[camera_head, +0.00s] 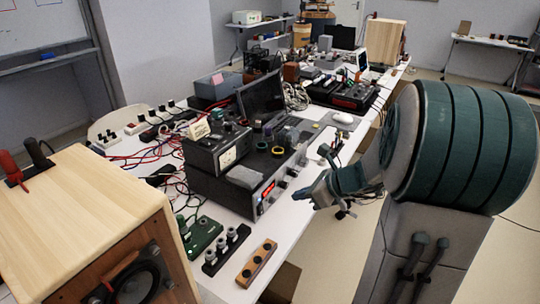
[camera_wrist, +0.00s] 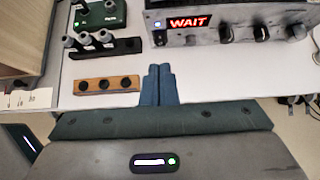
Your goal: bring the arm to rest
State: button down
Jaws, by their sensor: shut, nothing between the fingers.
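My gripper (camera_head: 316,190) hangs at the front edge of the long white table (camera_head: 222,282) in the head view, to the right of the instrument stack. In the wrist view its two blue fingers (camera_wrist: 158,82) are together with nothing between them. They point at the white tabletop between the wooden strip and the instrument with the red WAIT display (camera_wrist: 190,22). My teal arm fills the right of the head view. I cannot tell how far the fingertips are above the table.
A wooden speaker (camera_head: 80,220) stands at left. The instrument stack (camera_head: 240,190) and laptop (camera_head: 260,97) crowd the middle.

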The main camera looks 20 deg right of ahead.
jog(key=s+a+r+n+g+h+p, duration=0.2)
jog(key=s+a+r+n+g+p, duration=0.15)
jog(key=s+a+n, duration=0.6)
jog(key=s+r+n+h+p, duration=0.1)
jog(key=s+n, duration=0.3)
jog(key=n, duration=0.5)
jog(key=s+r+n+g+h+p, duration=0.1)
jog(key=s+r+n+h, duration=0.2)
jog(key=n, duration=0.5)
jog(key=shift+s+d+r+n+h, duration=0.35)
jog(key=shift+s+d+r+h, duration=0.1)
jog(key=shift+s+r, duration=0.4)
